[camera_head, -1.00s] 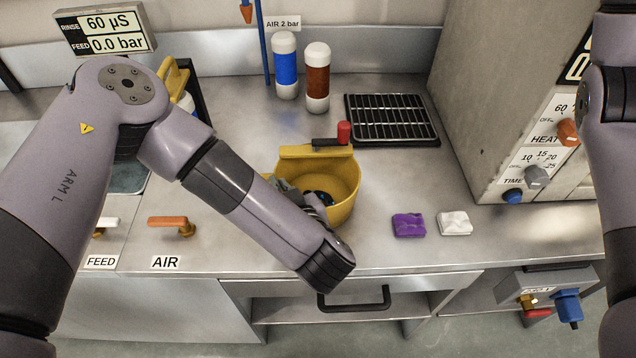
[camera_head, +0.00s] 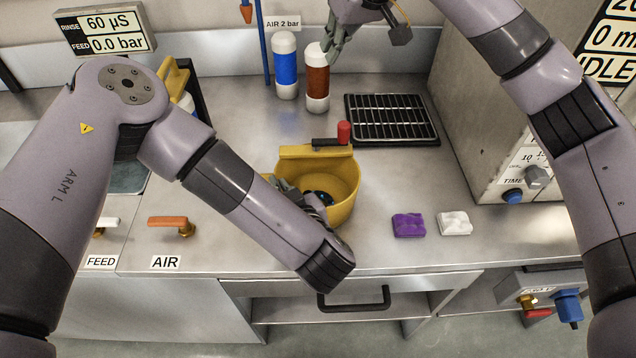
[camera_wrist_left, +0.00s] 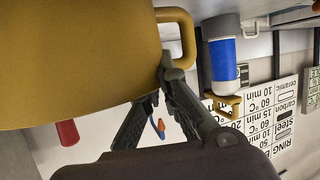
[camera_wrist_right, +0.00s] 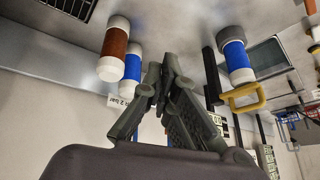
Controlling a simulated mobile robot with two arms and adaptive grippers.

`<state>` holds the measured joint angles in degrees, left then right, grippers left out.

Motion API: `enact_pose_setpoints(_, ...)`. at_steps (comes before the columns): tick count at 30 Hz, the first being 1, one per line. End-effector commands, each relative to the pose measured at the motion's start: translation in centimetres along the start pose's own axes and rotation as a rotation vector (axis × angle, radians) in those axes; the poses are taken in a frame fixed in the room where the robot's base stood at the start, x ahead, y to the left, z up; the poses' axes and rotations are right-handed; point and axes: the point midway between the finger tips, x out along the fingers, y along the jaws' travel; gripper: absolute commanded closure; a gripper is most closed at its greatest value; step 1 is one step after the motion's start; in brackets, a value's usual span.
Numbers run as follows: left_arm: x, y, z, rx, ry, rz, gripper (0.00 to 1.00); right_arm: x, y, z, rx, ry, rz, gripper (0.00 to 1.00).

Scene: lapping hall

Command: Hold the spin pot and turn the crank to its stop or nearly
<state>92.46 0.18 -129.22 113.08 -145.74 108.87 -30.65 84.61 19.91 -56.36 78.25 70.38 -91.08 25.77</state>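The yellow spin pot (camera_head: 345,205) stands on the steel bench and fills the upper left of the left wrist view (camera_wrist_left: 75,60). Its dark crank arm (camera_head: 325,142) with a red knob (camera_head: 344,132) lies at the pot's back rim; the knob also shows in the left wrist view (camera_wrist_left: 67,133). My left gripper (camera_head: 287,188) is at the pot's left side, its fingertips closed at the yellow side handle (camera_wrist_left: 188,35); the exact contact is partly hidden. My right gripper (camera_wrist_right: 161,68) is empty with fingertips together, raised in front of the brown bottle in the head view (camera_head: 333,48).
A blue bottle (camera_head: 285,68) and a brown bottle (camera_head: 317,85) stand behind the pot. A black rack (camera_head: 392,118) lies right of the crank. Purple (camera_head: 409,225) and white (camera_head: 454,223) pads lie right of the pot. An orange AIR lever (camera_head: 168,221) is at front left.

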Motion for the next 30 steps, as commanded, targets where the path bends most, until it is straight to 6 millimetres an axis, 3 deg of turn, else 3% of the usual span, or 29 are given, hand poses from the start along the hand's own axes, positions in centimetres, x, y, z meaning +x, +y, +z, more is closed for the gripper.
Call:
enact_pose_setpoints(3,0.0,0.0,0.1,0.001,-0.002,-0.001,1.00,2.0,0.2,2.9,-0.049,-0.113,0.050,1.00)
enact_pose_setpoints(7,0.0,0.0,0.1,0.001,-0.002,-0.001,1.00,3.0,0.5,4.7,-0.078,-0.183,0.081,1.00)
enact_pose_setpoints(14,0.0,0.0,0.1,0.001,-0.002,0.000,1.00,4.5,0.8,5.9,-0.087,-0.207,0.092,1.00)
enact_pose_setpoints(30,0.0,0.0,0.1,0.001,-0.002,-0.001,1.00,10.3,1.5,9.1,-0.086,-0.206,0.090,1.00)
